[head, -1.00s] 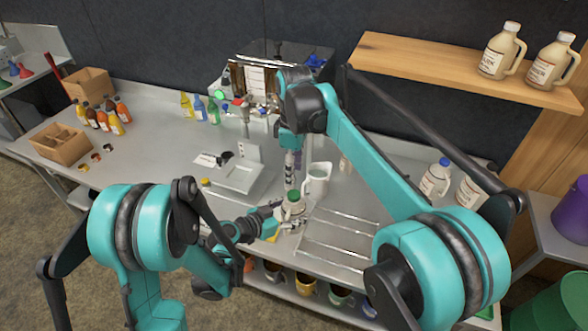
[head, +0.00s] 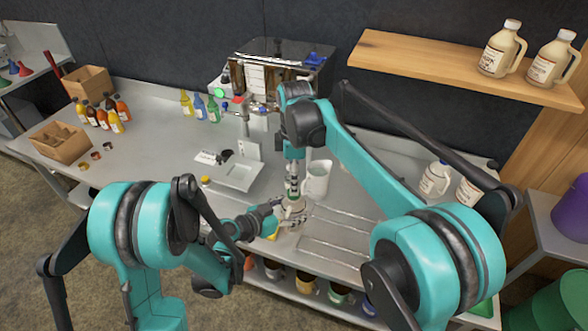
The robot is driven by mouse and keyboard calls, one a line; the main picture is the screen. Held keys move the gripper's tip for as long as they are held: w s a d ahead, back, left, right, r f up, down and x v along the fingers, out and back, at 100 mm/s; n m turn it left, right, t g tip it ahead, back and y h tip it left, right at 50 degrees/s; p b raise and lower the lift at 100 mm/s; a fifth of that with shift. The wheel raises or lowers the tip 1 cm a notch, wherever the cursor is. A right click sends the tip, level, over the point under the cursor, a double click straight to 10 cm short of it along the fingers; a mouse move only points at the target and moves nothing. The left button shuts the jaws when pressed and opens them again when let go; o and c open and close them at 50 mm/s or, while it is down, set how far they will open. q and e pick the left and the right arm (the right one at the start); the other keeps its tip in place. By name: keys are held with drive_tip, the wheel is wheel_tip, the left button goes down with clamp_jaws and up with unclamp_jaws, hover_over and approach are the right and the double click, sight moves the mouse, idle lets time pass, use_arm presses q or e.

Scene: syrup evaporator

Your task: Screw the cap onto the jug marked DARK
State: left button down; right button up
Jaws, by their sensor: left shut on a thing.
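My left gripper (head: 281,214) comes in low from the left and is shut on a small pale jug (head: 296,216) near the table's front edge. The jug stands upright; its label is too small and too covered to read. My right gripper (head: 293,190) points straight down at the jug's top, with its fingers around or just over it. A bit of green shows between the fingers, seemingly a cap at the jug's mouth. I cannot tell whether the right fingers are closed on it or how it sits on the neck.
A white pitcher (head: 317,180) stands close right of the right gripper. A metal rack (head: 335,238) lies right of the jug. A pale scale (head: 238,176) is to the left. Another jug (head: 435,180) stands farther right. The table's left-middle is mostly clear.

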sight(292, 213)
drive_tip(key=shift+f, duration=2.1)
clamp_jaws()
drive_tip(key=m, duration=2.2)
drive_tip(key=shift+o, duration=0.7)
unclamp_jaws()
